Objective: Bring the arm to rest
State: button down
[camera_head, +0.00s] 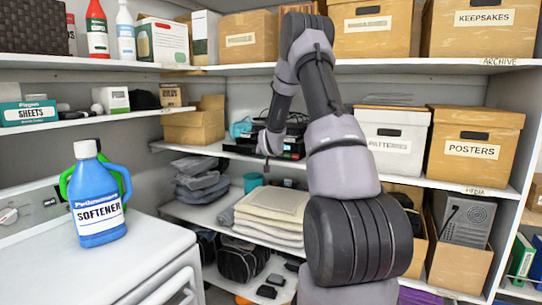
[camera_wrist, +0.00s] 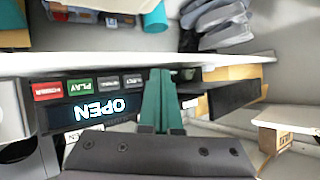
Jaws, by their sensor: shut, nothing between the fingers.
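My gripper (camera_wrist: 160,74) shows in the wrist view as two dark green fingers pressed together, with nothing between them. The fingers are in front of a black media player (camera_wrist: 112,110) whose display reads OPEN, upside down in this view. A flat black slab like a disc tray (camera_wrist: 236,98) sticks out beside the fingers; I cannot tell whether they touch it. In the head view my arm rises over the shelves and bends down, its end near the black player (camera_head: 292,146) on the middle shelf. The fingertips are not clear there.
A blue softener bottle (camera_head: 97,200) stands on the white washer (camera_head: 130,265) at left. Boxes marked PATTERNS (camera_head: 390,140) and POSTERS (camera_head: 473,150) are right of my arm. Folded towels (camera_head: 270,212) and a teal cup (camera_head: 252,182) sit on the shelf below.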

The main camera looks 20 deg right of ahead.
dwell(0.7)
jog(key=s+a+r+g+y, duration=0.1)
jog(key=s+a+r, duration=0.5)
jog(key=s+r, duration=0.3)
jog(key=s+a+r+g+y, duration=0.1)
jog(key=s+a+r, duration=0.5)
jog(key=s+r, duration=0.3)
jog(key=s+a+r+g+y, duration=0.1)
jog(key=s+a, duration=0.2)
jog(key=s, duration=0.6)
jog(key=s+a+r+n+g+y, duration=0.1)
jog(key=s+a, duration=0.1)
jog(key=s, duration=0.8)
jog(key=s+a+r+y, duration=0.1)
jog(key=s+a, duration=0.2)
jog(key=s, duration=0.7)
jog(key=shift+s+a+n+g, duration=0.2)
jog(key=shift+a+n+g, duration=0.1)
jog(key=shift+a+g, duration=0.1)
